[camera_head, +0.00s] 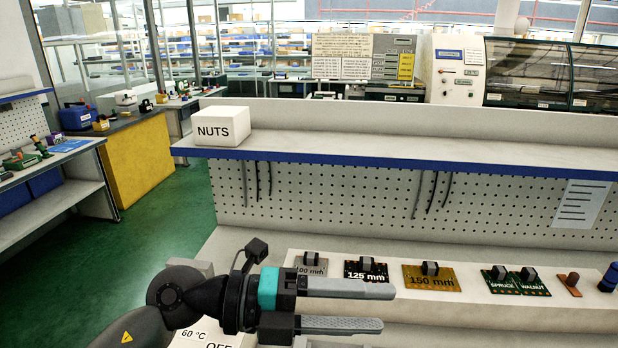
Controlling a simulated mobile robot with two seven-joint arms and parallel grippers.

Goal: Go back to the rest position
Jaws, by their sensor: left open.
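My left gripper (365,308) comes in from the lower left, over the front of the workbench. Its two long grey fingers point right and stand apart, with nothing between them. A teal band marks its wrist. Behind and to the right of the fingers, labelled boards stand in a row on the bench: the 100 mm board (311,264), the 125 mm board (366,270) and the 150 mm board (431,277). My right gripper does not show.
A white NUTS box (221,126) sits on the left end of the blue-edged shelf (420,150). Green floor is clear at left.

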